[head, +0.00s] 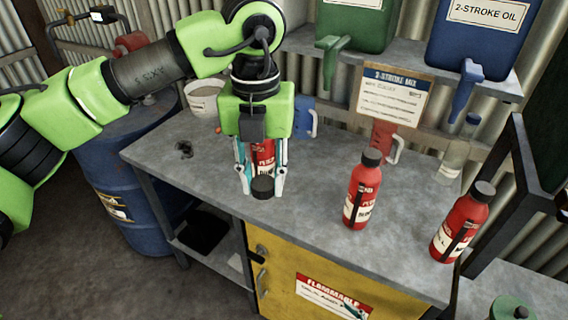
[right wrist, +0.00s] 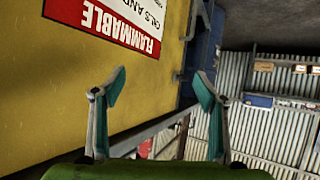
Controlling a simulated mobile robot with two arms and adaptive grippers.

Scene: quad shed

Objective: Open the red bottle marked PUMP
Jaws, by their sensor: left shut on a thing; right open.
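My left gripper (head: 264,190) points down over the workbench, its fingertips on either side of a black cap (head: 262,188). It looks shut on this cap, close above or at the bench top. A red bottle (head: 263,152) shows between the fingers, behind the cap; its top is hidden by the gripper and its label is only partly visible. Two more red bottles with black caps stand upright, one at the bench middle (head: 362,190) and one at the right (head: 462,222); their lettering is too small to read surely. My right gripper (right wrist: 157,95) is open and empty beside the yellow cabinet.
The grey workbench (head: 315,195) is clear between the left gripper and the middle bottle. A yellow cabinet (head: 285,265) sits below. Behind stand a sign (head: 392,95), a red jug (head: 382,140), a clear bottle (head: 458,150) and a white bucket (head: 203,97). A dark frame (head: 530,165) rises at the right.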

